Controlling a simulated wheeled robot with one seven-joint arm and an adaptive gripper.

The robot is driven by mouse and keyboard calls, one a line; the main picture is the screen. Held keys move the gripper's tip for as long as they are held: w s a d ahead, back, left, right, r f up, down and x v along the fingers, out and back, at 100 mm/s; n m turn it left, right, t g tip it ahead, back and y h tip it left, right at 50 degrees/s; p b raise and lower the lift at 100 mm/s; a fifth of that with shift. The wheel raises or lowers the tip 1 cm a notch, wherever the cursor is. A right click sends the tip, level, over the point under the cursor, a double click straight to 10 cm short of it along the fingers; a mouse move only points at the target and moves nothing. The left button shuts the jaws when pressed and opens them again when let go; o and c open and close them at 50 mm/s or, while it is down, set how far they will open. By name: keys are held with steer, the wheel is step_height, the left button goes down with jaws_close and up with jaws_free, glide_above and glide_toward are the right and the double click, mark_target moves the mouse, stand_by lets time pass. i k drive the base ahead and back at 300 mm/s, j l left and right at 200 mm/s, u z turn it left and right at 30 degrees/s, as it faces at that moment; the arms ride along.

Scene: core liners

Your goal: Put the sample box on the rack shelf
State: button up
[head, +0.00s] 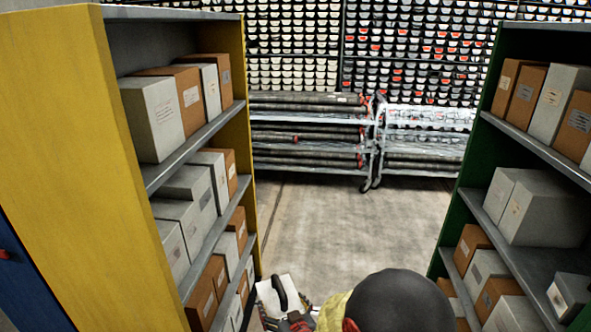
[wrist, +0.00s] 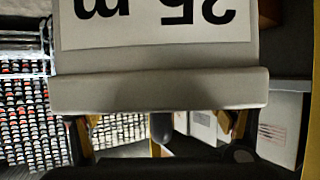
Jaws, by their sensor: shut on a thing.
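The sample box (wrist: 160,90) fills the upper part of the wrist view as a pale grey block with a projecting edge. It bears a white label reading "25 m", upside down. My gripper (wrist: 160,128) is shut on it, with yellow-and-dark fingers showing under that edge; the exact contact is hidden. In the head view, a pale box (head: 267,296) with a dark part across it shows at the bottom centre, by my gripper (head: 288,318). The yellow-sided rack (head: 70,150) stands left and the green-sided rack (head: 470,185) right; which one holds the task's shelf is not shown.
Both racks have grey shelves with white and brown boxes, such as a white box (head: 153,118) on the left and another (head: 548,208) on the right. The floor (head: 350,220) between them is clear back to a trolley of dark tubes (head: 305,130).

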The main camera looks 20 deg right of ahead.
mark_target(549, 265)
steer(key=i+z, duration=0.15)
steer(key=z, duration=0.3)
steer(key=i+j+z, duration=0.1)
steer(key=z, duration=0.35)
steer(key=i+j+z, duration=0.1)
steer(key=z, duration=0.35)
steer(key=j+z, duration=0.2)
steer(key=z, duration=0.25)
steer(key=i+j+z, duration=0.1)
steer(key=z, duration=0.35)
steer(key=j+z, duration=0.3)
steer(key=z, duration=0.15)
steer(key=j+z, duration=0.2)
steer(key=z, duration=0.25)
steer(key=j+z, duration=0.2)
steer(key=z, duration=0.25)
